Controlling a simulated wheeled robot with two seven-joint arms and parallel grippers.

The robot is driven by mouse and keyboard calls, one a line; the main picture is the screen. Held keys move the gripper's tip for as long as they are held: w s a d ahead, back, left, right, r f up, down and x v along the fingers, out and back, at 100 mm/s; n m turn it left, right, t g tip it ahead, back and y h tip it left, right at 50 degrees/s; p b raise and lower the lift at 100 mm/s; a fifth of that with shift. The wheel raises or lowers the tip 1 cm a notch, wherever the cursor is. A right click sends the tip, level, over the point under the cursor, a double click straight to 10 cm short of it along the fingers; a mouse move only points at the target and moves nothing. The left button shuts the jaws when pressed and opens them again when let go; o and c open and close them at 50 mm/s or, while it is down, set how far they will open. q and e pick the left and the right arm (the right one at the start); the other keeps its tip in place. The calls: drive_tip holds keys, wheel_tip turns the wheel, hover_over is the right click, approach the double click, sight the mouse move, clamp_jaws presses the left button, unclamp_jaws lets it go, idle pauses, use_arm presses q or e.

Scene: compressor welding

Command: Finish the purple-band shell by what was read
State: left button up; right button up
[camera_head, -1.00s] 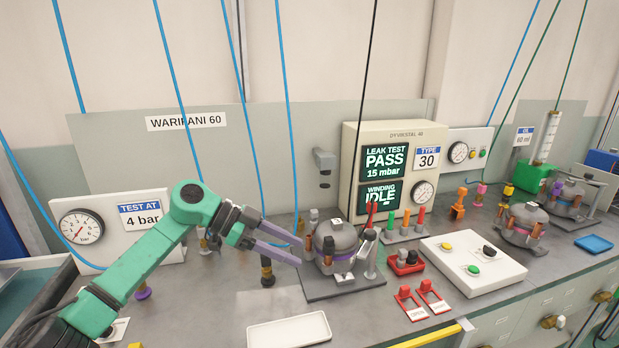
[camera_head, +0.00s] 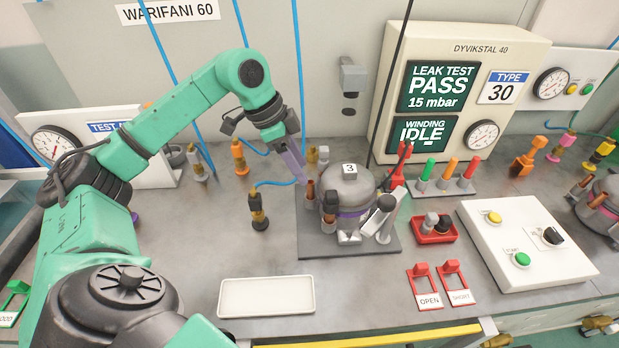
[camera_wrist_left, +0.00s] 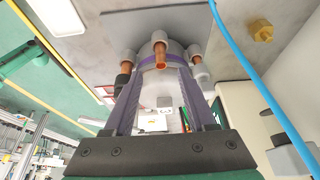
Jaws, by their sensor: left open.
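The grey dome shell (camera_head: 352,182) with a purple band (camera_head: 350,213) and a "3" tag stands on a dark plate (camera_head: 315,247). Copper stubs show at its side. My left gripper (camera_head: 296,172) is open at the shell's left, partly edge-on. In the left wrist view the open fingers (camera_wrist_left: 162,75) point toward the shell, whose copper stubs (camera_wrist_left: 160,55) show near the tips. I cannot tell whether they touch. The tester (camera_head: 455,95) reads "LEAK TEST PASS 15 mbar", "TYPE 30" and "WINDING IDLE". My right gripper is not in view.
A black connector (camera_head: 259,212) on a blue hose stands left of the plate. A white tray (camera_head: 266,297) is in front. Right are a red tray (camera_head: 434,231), red OPEN and SHORT tags (camera_head: 424,288), a button box (camera_head: 530,246) and coloured probes (camera_head: 446,176). Bare bench lies front left.

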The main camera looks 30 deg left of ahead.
sight(310, 182)
use_arm(q)
drive_tip(key=x, duration=0.5)
drive_tip(key=shift+w+d+f+p, duration=0.15)
drive_tip(key=shift+f+p, duration=0.1)
drive_tip(key=shift+p, duration=0.1)
drive_tip(key=shift+w+d+f, duration=0.1)
drive_tip(key=shift+d+f, duration=0.05)
drive_tip(key=shift+f, duration=0.3)
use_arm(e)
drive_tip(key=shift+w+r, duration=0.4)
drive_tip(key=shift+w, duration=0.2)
use_arm(q)
clamp_jaws()
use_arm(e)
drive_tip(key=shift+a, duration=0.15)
use_arm(q)
drive_tip(key=c, duration=0.9)
unclamp_jaws()
drive_tip(key=shift+r, duration=0.15)
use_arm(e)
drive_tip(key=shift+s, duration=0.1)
use_arm(q)
clamp_jaws()
drive_tip(key=shift+o, duration=0.7)
unclamp_jaws()
clamp_jaws()
